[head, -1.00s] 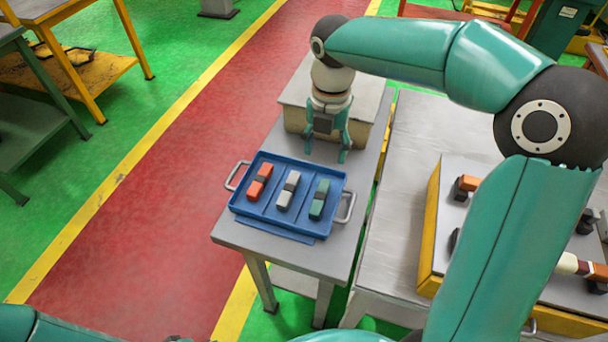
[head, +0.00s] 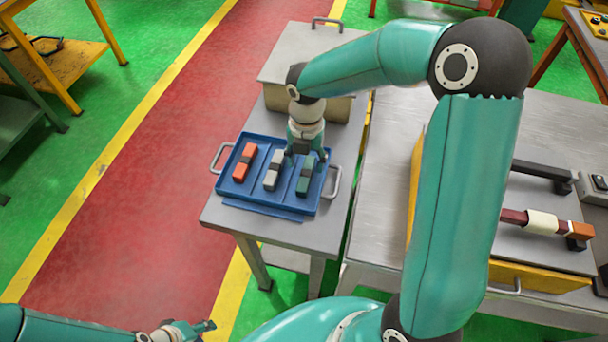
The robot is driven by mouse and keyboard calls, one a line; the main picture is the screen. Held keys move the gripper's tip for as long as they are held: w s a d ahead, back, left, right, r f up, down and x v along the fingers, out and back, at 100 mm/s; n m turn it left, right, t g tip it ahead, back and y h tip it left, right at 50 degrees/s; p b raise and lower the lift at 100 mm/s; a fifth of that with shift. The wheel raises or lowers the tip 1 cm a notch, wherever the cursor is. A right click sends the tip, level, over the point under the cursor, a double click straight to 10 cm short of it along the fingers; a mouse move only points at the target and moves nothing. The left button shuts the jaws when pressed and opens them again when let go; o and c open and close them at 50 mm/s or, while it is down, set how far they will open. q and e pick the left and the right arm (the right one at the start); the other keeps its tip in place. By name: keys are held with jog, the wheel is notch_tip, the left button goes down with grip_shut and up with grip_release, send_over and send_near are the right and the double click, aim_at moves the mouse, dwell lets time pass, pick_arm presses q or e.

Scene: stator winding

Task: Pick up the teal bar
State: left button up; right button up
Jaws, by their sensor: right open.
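The teal bar (head: 306,177) lies in the right compartment of the blue tray (head: 257,208), with a dark band around its middle. My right gripper (head: 306,160) points down over the teal bar's far end, open, its fingers to either side. I cannot tell whether the fingers touch the bar, and its far end is partly hidden. My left gripper (head: 207,328) is low at the bottom edge, away from the tray; its jaw opening is unclear.
An orange bar (head: 244,162) and a light grey bar (head: 273,170) lie in the other compartments. The tray has side handles and sits on a grey table (head: 325,232). A lidded box (head: 315,60) stands behind it. A workbench with a fixture (head: 540,185) is at right.

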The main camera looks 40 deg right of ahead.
aim_at(306, 173)
jog(key=f, duration=0.4)
jog(key=shift+s+a, duration=0.1)
jog(key=shift+s, duration=0.1)
grip_shut()
